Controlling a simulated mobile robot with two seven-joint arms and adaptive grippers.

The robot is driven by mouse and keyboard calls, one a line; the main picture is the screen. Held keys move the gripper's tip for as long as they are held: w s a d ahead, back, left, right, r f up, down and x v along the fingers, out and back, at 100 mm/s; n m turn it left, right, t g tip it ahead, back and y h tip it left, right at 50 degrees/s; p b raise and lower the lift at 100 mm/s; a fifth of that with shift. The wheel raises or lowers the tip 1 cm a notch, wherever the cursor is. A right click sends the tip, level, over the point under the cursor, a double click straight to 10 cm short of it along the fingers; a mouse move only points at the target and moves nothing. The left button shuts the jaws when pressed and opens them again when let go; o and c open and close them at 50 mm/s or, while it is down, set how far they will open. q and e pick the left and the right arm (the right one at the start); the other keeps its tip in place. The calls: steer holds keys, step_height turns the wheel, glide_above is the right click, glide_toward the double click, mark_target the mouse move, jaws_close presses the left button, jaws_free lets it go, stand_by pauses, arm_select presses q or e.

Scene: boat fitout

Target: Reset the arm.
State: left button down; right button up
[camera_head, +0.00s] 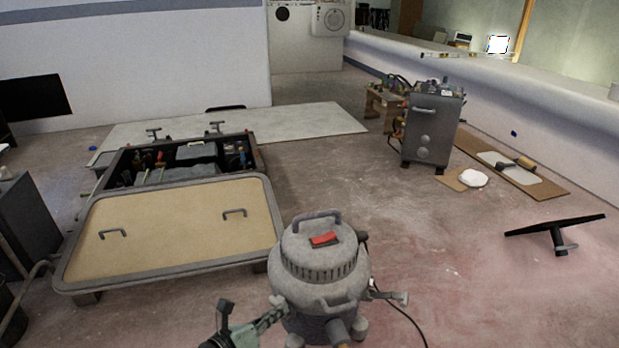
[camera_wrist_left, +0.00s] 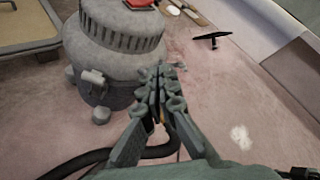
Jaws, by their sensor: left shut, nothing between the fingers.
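My left gripper (camera_head: 280,309) comes in at the bottom of the head view, low and beside the grey shop vacuum (camera_head: 318,258). In the left wrist view the greenish fingers of my left gripper (camera_wrist_left: 160,76) are together, with nothing held between them. The vacuum (camera_wrist_left: 115,35) stands to the left of the fingers there; whether they touch it I cannot tell. My right gripper is not in view.
A black hose (camera_wrist_left: 125,153) runs below the fingers. A large hatch lid (camera_head: 170,235) and an open toolbox (camera_head: 128,163) lie at left. A grey cabinet (camera_head: 432,130) stands at back right. A black floor tool (camera_head: 556,232) lies right; floor between is mostly clear.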

arm_select(q)
steer(key=s+a+f+n+t+y, duration=0.15)
steer(key=a+n+y, duration=0.25)
steer(key=a+n, duration=0.55)
steer(key=a+f+n+y, duration=0.3)
steer(key=a+n+y, duration=0.25)
steer(key=a, duration=0.65)
steer(key=s+a+f+n+g+y, duration=0.2)
steer(key=s+a+f+n+g, duration=0.35)
steer(key=s+a+n, duration=0.45)
steer(key=s+a+f+n+g+y, duration=0.2)
steer(key=s+a+f+n+g, duration=0.3)
steer(key=s+a, duration=0.75)
steer(key=s+d+f+n+h, duration=0.2)
steer(key=d+f, duration=0.2)
steer(key=d, duration=0.8)
steer(key=s+d+f+n+h, duration=0.1)
steer(key=s+d+f+n, duration=0.1)
steer(key=d, duration=0.9)
steer(key=shift+s+d+f+h, duration=0.35)
steer(key=shift+s+f, duration=0.25)
steer(key=shift+f, duration=0.3)
